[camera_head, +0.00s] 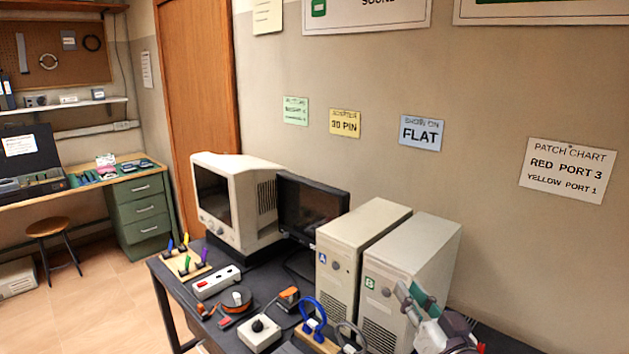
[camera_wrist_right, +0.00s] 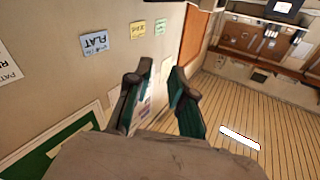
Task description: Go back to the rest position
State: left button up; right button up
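My right gripper (camera_head: 410,292) shows at the lower right of the head view, in front of the beige computer tower marked B (camera_head: 412,262). Its fingers point upward, and its arm runs down to the bottom edge. In the right wrist view the two dark fingers with green pads (camera_wrist_right: 163,76) stand apart with nothing between them. My left gripper is in neither view.
The dark table (camera_head: 172,290) carries a CRT monitor (camera_head: 240,205), a flat screen (camera_head: 310,207), tower A (camera_head: 352,245), a power strip (camera_head: 216,282), a tape reel (camera_head: 236,300) and a joystick box (camera_head: 259,333). Open floor (camera_head: 100,310) lies at left.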

jog(key=s+f+n+g, duration=0.1)
jog(key=s+f+g, duration=0.45)
jog(key=f, duration=0.75)
jog(key=s+d+f+g+h, duration=0.2)
jog(key=s+f+g, duration=0.3)
jog(key=s+f, duration=0.45)
jog(key=s+d+f+g+h, duration=0.2)
jog(key=s+f+g, duration=0.3)
jog(key=s, duration=0.8)
jog(key=s+f+n+b, duration=0.1)
jog(key=s+f+b, duration=0.2)
jog(key=f, duration=2.9)
jog(key=s+d+f+g+b, duration=0.1)
jog(key=s+d+f+g, duration=0.1)
jog(key=s+f, duration=1.4)
jog(key=shift+s+d+f+b, duration=0.15)
jog(key=shift+d+f+b, duration=0.1)
jog(key=shift+d+b, duration=0.15)
